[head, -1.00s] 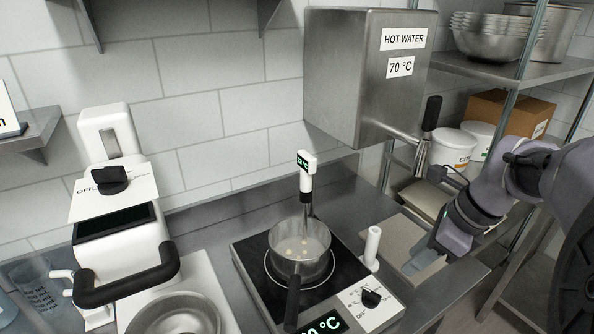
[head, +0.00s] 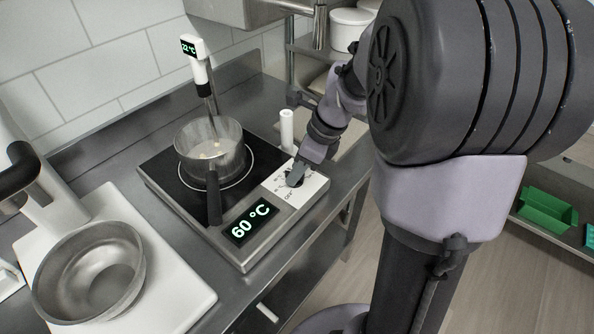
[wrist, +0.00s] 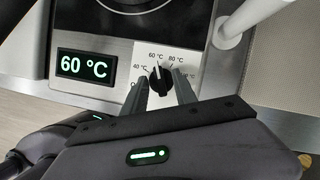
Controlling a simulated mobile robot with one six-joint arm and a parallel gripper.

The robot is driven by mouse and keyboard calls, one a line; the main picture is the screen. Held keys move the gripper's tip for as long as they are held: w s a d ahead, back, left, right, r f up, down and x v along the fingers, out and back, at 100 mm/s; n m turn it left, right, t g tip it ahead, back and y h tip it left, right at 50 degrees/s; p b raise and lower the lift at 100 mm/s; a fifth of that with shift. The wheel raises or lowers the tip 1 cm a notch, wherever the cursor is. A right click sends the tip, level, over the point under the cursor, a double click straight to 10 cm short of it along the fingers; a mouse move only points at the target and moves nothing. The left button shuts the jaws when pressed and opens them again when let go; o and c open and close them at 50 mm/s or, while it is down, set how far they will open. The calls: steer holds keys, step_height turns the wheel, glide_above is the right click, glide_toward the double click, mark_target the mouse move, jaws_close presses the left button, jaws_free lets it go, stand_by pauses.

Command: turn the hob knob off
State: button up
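The hob knob (wrist: 159,79) is black, on a white dial plate marked 40, 60 and 80 °C, and its pointer stands near the 60 °C mark in the wrist view. In the head view the knob (head: 293,179) is partly hidden by my gripper. My gripper (wrist: 160,86) has its two fingers apart, one on each side of the knob; I cannot tell whether they touch it. In the head view my gripper (head: 297,174) is right at the dial. The hob display (head: 250,222) reads 60 °C, and so does the display in the wrist view (wrist: 85,66).
A steel pot (head: 209,150) with pale pieces inside stands on the hob, its handle pointing forward. A thermometer probe (head: 198,66) reading 22 °C stands in it. A white upright post (head: 286,130) is close beyond the dial. A steel bowl (head: 90,272) stands at left.

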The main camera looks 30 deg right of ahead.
jaws_close()
steer(key=shift+r+n+p, duration=0.15)
steer(key=shift+n+p, duration=0.15)
steer(key=shift+p, duration=0.15)
steer(key=shift+r+n+g+y+p, duration=0.15)
steer(key=shift+n+g+y+p, duration=0.2)
steer(key=shift+n+p, duration=0.75)
steer(key=n+p, duration=0.2)
steer(key=n+g+p, duration=0.1)
steer(key=n+p, duration=0.1)
steer(key=p, duration=0.1)
steer(key=shift+w+g+y, duration=0.15)
steer(key=shift+g+y, duration=0.1)
steer(key=shift+y, duration=0.1)
steer(key=n+g+p, duration=0.1)
steer(key=n+p, duration=0.2)
steer(key=n+g+p, duration=0.1)
steer(key=n+p, duration=0.1)
steer(key=p, duration=0.1)
steer(key=shift+w+n, duration=0.15)
steer(key=shift+n, duration=0.25)
steer(key=n+g+p, duration=0.1)
steer(key=n+p, duration=0.1)
steer(key=n+g+h+p, duration=0.1)
steer(key=n+p, duration=0.1)
steer(key=n, duration=0.1)
steer(key=shift+w+f, duration=0.15)
steer(key=shift+f, duration=0.05)
steer(key=shift+n, duration=0.3)
